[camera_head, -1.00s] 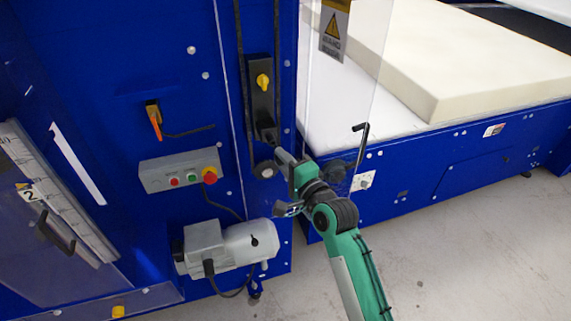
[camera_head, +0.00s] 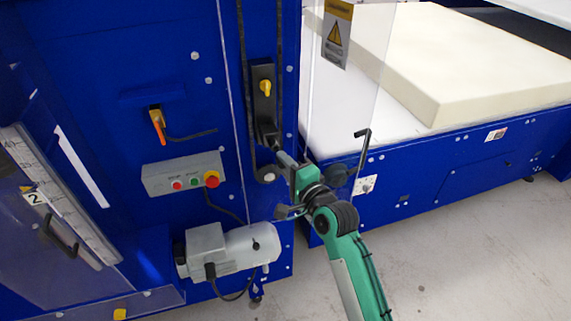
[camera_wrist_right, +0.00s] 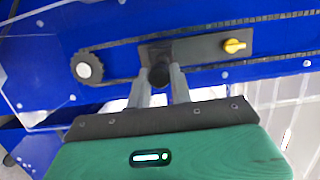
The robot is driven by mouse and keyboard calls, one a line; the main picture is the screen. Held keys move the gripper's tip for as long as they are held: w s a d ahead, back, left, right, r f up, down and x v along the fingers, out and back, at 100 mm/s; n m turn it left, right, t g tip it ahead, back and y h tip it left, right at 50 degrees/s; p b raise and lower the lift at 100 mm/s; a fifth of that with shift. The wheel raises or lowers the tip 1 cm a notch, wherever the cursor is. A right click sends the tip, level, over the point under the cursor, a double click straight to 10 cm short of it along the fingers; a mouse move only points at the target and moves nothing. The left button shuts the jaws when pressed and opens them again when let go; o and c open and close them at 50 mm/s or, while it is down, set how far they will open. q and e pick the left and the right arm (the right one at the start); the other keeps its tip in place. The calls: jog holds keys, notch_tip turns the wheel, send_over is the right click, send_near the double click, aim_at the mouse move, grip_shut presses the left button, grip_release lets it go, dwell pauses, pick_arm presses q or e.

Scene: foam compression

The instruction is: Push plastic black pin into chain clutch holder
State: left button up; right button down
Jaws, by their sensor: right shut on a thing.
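The chain clutch holder (camera_head: 263,97) is a dark upright plate on the blue machine, with a yellow knob (camera_head: 265,87) near its top. In the right wrist view the plate (camera_wrist_right: 205,49) lies sideways with the yellow knob (camera_wrist_right: 234,46) to the right. My right gripper (camera_head: 278,149) is at the plate's lower end. In the right wrist view its two grey fingers (camera_wrist_right: 160,80) are shut on a black round piece (camera_wrist_right: 159,75), which looks like the black pin. The pin is in front of the plate's end; how deep it sits is hidden. My left gripper is not in view.
A chain (camera_head: 246,120) runs beside the plate, round a sprocket (camera_wrist_right: 87,67) in the right wrist view. A clear panel with a black handle (camera_head: 362,146) stands right of my gripper. A control box (camera_head: 183,174) and a motor (camera_head: 228,250) are to the left and below.

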jog(key=shift+d+x, duration=0.25)
jog(key=shift+x, duration=1.2)
jog(key=c, duration=1.2)
grip_release()
jog(key=shift+w, duration=0.2)
jog(key=shift+o, duration=0.2)
jog(key=shift+s, duration=0.15)
jog(key=shift+s+a+p+v, duration=0.15)
jog(key=shift+p+v, duration=0.35)
jog(key=shift+v, duration=0.45)
jog(key=shift+s+a+p+v, duration=0.15)
jog(key=shift+p+v, duration=0.3)
jog(key=shift+v, duration=0.45)
jog(key=shift+a+p+v, duration=0.2)
jog(key=shift+p+v, duration=0.3)
jog(key=shift+v, duration=0.45)
jog(key=shift+s+d+f, duration=0.1)
jog(key=shift+s, duration=0.1)
jog(key=b, duration=0.4)
send_near(283, 166)
jog(key=v, duration=0.6)
jog(key=shift+s+d, duration=0.2)
jog(key=shift+s, duration=0.15)
